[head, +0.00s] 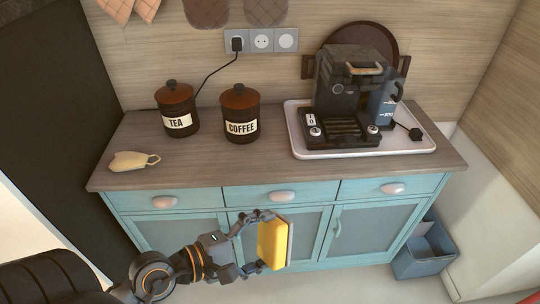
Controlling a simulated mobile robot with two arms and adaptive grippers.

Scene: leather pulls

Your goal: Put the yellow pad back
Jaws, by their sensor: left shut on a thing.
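The yellow pad (271,244) is a thick yellow block with a paler side edge. My left gripper (262,241) is shut on it and holds it upright in the air in front of the blue cabinet (212,229). The pad covers part of the cabinet's lower doors. It is lower in the picture than the wooden countertop (215,163) and apart from it. My right gripper is not in the head view.
A blue bin (425,250) stands at the right. The front middle of the countertop is clear.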

